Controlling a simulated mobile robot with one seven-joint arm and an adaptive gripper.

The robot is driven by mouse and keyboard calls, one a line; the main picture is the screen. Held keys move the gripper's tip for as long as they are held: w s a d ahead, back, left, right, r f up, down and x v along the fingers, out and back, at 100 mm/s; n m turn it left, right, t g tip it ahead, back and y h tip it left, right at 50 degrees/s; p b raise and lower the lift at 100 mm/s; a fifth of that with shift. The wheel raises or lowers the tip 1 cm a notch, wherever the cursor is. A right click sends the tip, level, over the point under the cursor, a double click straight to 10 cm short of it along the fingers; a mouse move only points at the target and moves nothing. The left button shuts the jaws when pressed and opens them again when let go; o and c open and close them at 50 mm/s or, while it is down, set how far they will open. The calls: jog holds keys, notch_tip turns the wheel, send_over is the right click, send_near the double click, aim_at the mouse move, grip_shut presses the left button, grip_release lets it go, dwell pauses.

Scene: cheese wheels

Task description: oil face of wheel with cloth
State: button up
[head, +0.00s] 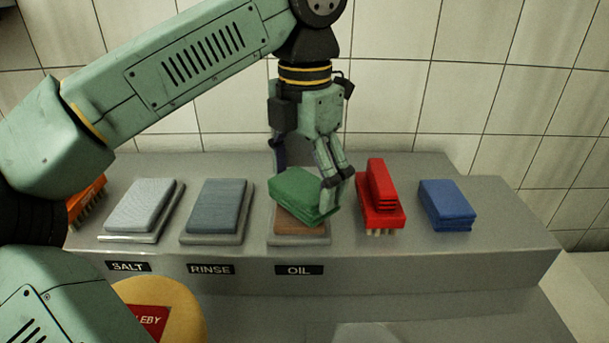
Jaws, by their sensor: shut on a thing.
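A green folded cloth (300,194) is held in my gripper (312,186), just over the brown pad in the tray (299,237) labelled OIL. The cloth covers most of the pad, and I cannot tell whether it touches it. My gripper points down and is shut on the cloth; one finger shows at its right side, the other is mostly hidden behind it. A yellow cheese wheel (181,306) with a red label stands at the lower left, partly hidden by my arm.
A grey-white pad labelled SALT (146,205) and a blue-grey pad labelled RINSE (219,206) lie to the left. A red brush (381,200) and a blue folded cloth (447,204) are to the right. An orange brush (87,199) is at the far left. The shelf's right end (505,241) is clear.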

aim_at(304, 185)
jog(key=shift+f+b, duration=0.3)
jog(key=shift+f, duration=0.3)
dwell(1.3)
jog(key=shift+r, duration=0.1)
notch_tip(304, 185, up, 7)
jog(key=p, duration=0.6)
jog(key=shift+s, duration=0.1)
dwell(0.6)
